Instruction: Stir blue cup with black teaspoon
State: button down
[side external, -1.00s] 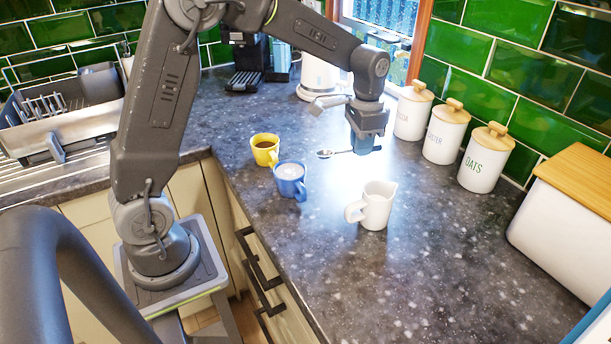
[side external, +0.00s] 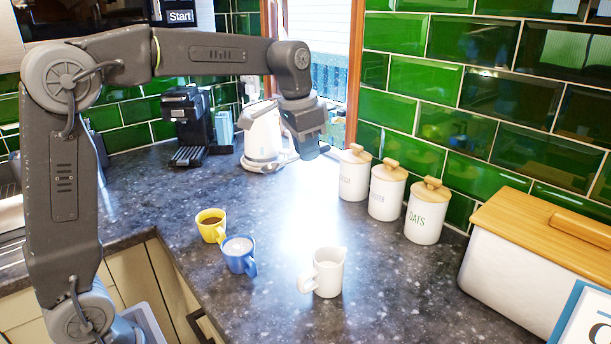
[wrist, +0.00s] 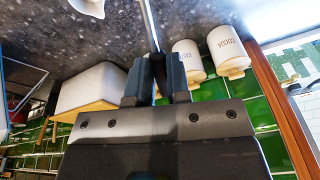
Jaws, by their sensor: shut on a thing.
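The blue cup (side external: 240,262) stands upright on the counter with a pale, whitish content and its handle to the right. My gripper (side external: 308,148) is raised well above the counter, behind and to the right of the cup. In the wrist view my gripper (wrist: 157,78) is shut on the teaspoon (wrist: 149,22), whose thin shaft runs up out of the picture between the fingers. The shaft looks silvery grey there. The spoon's bowl is cut off in the wrist view, and the spoon is hard to make out in the side view. It is clear of the cup.
A yellow cup (side external: 211,233) with brown liquid stands beside the blue cup. A white jug (side external: 327,274) stands to the right. White canisters (side external: 385,195) and a bread bin (side external: 510,275) line the tiled wall. A kettle (side external: 262,137) and coffee machine (side external: 185,120) stand behind.

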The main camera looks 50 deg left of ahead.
jog(key=shift+s+f+n+t, duration=0.3)
jog(key=shift+s+f+n, duration=0.3)
jog(key=shift+s+f, duration=0.15)
jog(key=s+a+n+y, duration=0.4)
jog(key=s+n+y, duration=0.7)
jog(key=n+y, duration=0.45)
jog(key=shift+m+t+y, duration=0.35)
jog(key=shift+t+y, duration=0.15)
jog(key=shift+y, duration=0.35)
jog(key=f, duration=0.8)
jog(key=s+f, duration=0.1)
jog(key=f, duration=0.4)
jog(key=shift+d, duration=0.25)
jog(key=shift+w+d, duration=0.2)
jog(key=shift+w, duration=0.1)
jog(key=shift+w+a, duration=0.1)
jog(key=shift+w, duration=0.25)
jog(key=shift+w+a, duration=0.1)
jog(key=shift+a, duration=0.2)
jog(key=shift+s, duration=0.4)
